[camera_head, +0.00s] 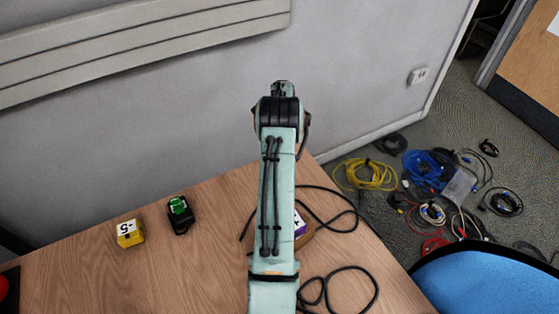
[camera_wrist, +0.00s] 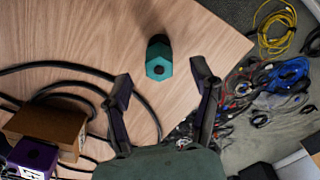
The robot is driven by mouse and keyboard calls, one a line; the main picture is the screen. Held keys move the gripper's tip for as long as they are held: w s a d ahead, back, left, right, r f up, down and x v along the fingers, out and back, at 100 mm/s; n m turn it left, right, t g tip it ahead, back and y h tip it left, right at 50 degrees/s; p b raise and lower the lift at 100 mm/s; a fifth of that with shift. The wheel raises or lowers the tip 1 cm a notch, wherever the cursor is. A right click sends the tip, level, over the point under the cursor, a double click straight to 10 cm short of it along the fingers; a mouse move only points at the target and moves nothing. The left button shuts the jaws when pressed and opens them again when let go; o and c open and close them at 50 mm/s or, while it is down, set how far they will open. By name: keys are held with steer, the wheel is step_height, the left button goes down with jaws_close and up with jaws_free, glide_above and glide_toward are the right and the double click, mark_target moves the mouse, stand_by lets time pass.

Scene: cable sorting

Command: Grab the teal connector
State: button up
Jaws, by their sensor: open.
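The teal connector (camera_wrist: 158,66) shows in the wrist view as a teal hexagonal face with a dark round hole and a dark body behind it. It sits on the wooden table near the table's edge. My gripper (camera_wrist: 161,78) is open, its two dark fingers spread to either side of the connector in the picture. Nothing is held between them. I cannot tell how far the fingertips are from the connector. In the head view my arm hides the connector and the fingers are not visible.
A purple block (camera_wrist: 33,158) and a brown block (camera_wrist: 45,126) sit among black cables (camera_wrist: 85,70) on the table (camera_head: 80,275). A yellow cube (camera_head: 130,233) and a black-and-green piece (camera_head: 180,214) stand left. Coiled cables (camera_head: 430,165) lie on the floor. A blue chair (camera_head: 490,280) is at right.

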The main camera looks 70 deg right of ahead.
step_height(320, 180, down, 4)
steer(key=shift+f, duration=0.25)
jaws_close()
steer(key=shift+r, duration=0.1)
